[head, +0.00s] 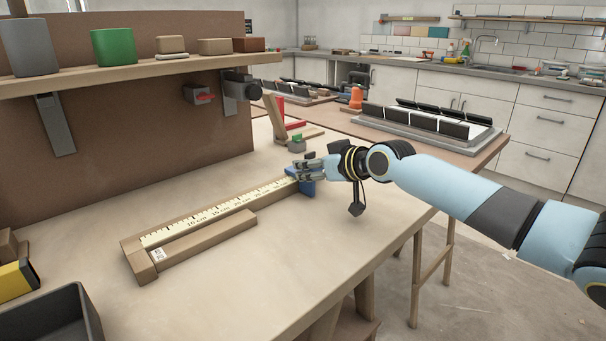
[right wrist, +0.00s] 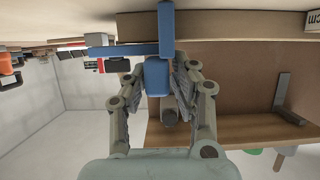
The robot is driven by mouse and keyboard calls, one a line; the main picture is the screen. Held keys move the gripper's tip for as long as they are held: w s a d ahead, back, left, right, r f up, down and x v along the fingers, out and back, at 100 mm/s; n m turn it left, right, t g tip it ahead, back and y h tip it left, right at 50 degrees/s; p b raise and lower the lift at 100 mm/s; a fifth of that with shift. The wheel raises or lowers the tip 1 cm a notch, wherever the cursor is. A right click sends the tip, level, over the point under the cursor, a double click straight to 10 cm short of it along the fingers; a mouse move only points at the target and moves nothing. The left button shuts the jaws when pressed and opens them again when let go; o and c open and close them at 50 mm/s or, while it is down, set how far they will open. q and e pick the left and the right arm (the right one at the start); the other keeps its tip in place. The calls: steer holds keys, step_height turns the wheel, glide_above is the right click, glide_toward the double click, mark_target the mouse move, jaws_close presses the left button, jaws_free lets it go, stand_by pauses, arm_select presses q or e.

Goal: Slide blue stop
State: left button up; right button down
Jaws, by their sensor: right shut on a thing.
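The blue stop (head: 307,188) sits at the far right end of a wooden measuring rail with a printed centimetre scale (head: 215,211). My right gripper (head: 305,172) is at the stop and shut on its upper part. In the right wrist view the blue stop (right wrist: 157,75) stands between the two fingers. A wooden bar (head: 208,240) lies along the front side of the rail, against the end block (head: 138,262) at the left. My left gripper is not in view.
A dark bin (head: 50,318) and a yellow-and-black item (head: 17,280) are at the table's left front. A shelf (head: 130,72) holding cups and blocks hangs above the back. A small green-topped item (head: 296,144) stands just behind my right gripper. The table front is clear.

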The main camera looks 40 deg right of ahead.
steer(key=c, duration=1.2)
jaws_free()
steer(key=shift+o, duration=0.2)
steer(key=shift+s, duration=0.1)
steer(key=v, duration=0.6)
steer(key=shift+s, duration=0.1)
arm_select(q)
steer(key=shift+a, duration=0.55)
arm_select(e)
steer(key=shift+s+r, duration=0.3)
steer(key=shift+s, duration=0.2)
